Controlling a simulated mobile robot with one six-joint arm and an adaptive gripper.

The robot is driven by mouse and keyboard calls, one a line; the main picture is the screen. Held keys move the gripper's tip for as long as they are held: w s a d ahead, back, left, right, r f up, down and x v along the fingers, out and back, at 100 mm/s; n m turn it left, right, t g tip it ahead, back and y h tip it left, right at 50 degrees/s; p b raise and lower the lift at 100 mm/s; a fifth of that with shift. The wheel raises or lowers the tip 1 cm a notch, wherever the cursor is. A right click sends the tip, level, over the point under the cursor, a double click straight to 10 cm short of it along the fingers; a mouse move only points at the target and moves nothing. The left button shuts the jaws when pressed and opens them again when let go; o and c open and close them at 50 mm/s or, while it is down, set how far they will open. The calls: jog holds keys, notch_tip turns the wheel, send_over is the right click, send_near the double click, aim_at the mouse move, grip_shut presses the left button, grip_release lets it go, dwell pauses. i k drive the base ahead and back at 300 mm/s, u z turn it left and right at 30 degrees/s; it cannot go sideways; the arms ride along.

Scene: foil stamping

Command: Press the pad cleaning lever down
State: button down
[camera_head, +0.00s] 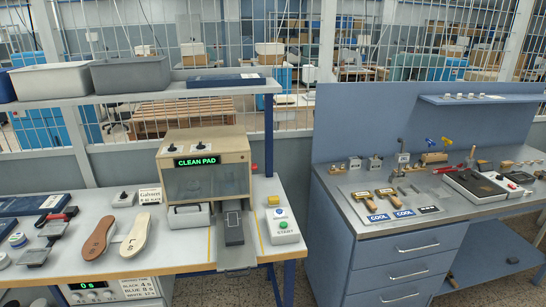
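The stamping machine (160,165) stands on the left bench, a beige box with a clear front window. Its green display (197,161) reads "CLEAN PAD". Two small black knobs sit on its top, one on the left (172,148) and one on the right (207,147). A small red part (254,167) shows at its right side. I cannot tell which part is the pad cleaning lever. A pale block (188,216) sits at the machine's lower left front. A dark pad-like plate (234,228) lies on a grey slide beside it. My gripper is not in view.
A box with a green START button (283,226) stands right of the machine. Two shoe soles, brown (99,238) and beige (135,236), lie left of it. A shelf (180,90) with grey bins overhangs behind. The blue workbench (380,275) at right holds tools.

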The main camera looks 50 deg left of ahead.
aim_at(254, 166)
jog(key=u, duration=0.2)
jog(key=i, duration=0.8)
jog(key=u, duration=0.9)
jog(key=i, duration=0.55)
jog(key=u, duration=0.65)
jog(key=i, duration=0.5)
jog(key=u, duration=0.3)
jog(key=k, duration=0.95)
jog(key=u, duration=0.1)
jog(key=i, duration=0.15)
jog(key=u, duration=0.05)
